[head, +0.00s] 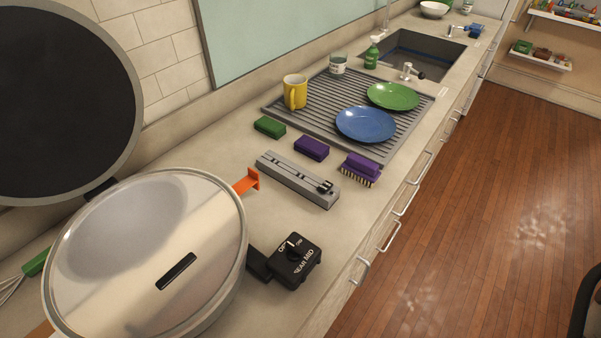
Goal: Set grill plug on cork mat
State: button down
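The grill plug appears to be a black box with a dial and white lettering (293,262). It is on the counter at the right side of a large round pan with a silver lid (130,250). A short black piece (258,264) lies between the box and the pan; I cannot tell whether they are joined. I cannot make out a cork mat; only a small brown edge (42,331) shows at the bottom left, mostly hidden by the pan. My gripper is not in view.
A large dark disc (60,105) stands behind the pan. A grey bar (297,179), an orange piece (247,182), a purple brush (360,168), and purple (311,148) and green (269,127) blocks occupy the counter. A drying rack (320,100) holds dishes. Counter around the plug's right is bare.

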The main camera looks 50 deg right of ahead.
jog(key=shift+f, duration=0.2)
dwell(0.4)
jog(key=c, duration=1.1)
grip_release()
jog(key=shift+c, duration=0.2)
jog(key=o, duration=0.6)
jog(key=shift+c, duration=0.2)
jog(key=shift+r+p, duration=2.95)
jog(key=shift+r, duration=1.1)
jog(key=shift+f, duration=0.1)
